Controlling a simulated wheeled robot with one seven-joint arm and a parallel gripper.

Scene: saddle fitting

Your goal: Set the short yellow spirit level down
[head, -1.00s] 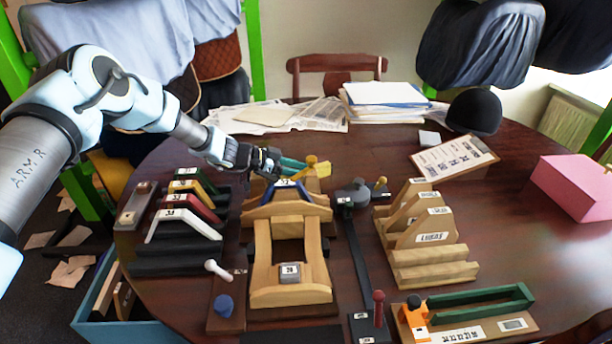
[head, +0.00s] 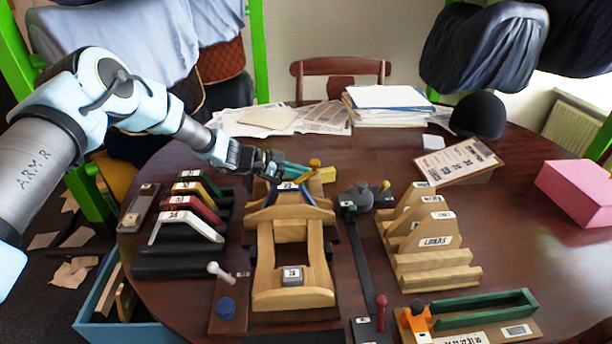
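The short yellow spirit level (head: 326,174) shows as a small yellow block at the back of the wooden saddle tree (head: 292,298), just right of my gripper (head: 290,170). My gripper reaches in from the left, low over the tree's back end. Teal strips at its front run toward the yellow block. The gap between its fingertips is too small to make out, and I cannot tell whether they touch the level. A blue angled piece (head: 284,193) sits across the tree just below my gripper. A small labelled grey block (head: 292,275) rests on the tree's near end.
A rack of coloured angled gauges (head: 186,227) stands left of the tree. A wooden stepped rack (head: 435,258), a green-railed tray (head: 485,307), a clipboard (head: 456,161) and a pink box (head: 578,190) are to the right. Papers (head: 310,117) lie behind. Bare table shows at right.

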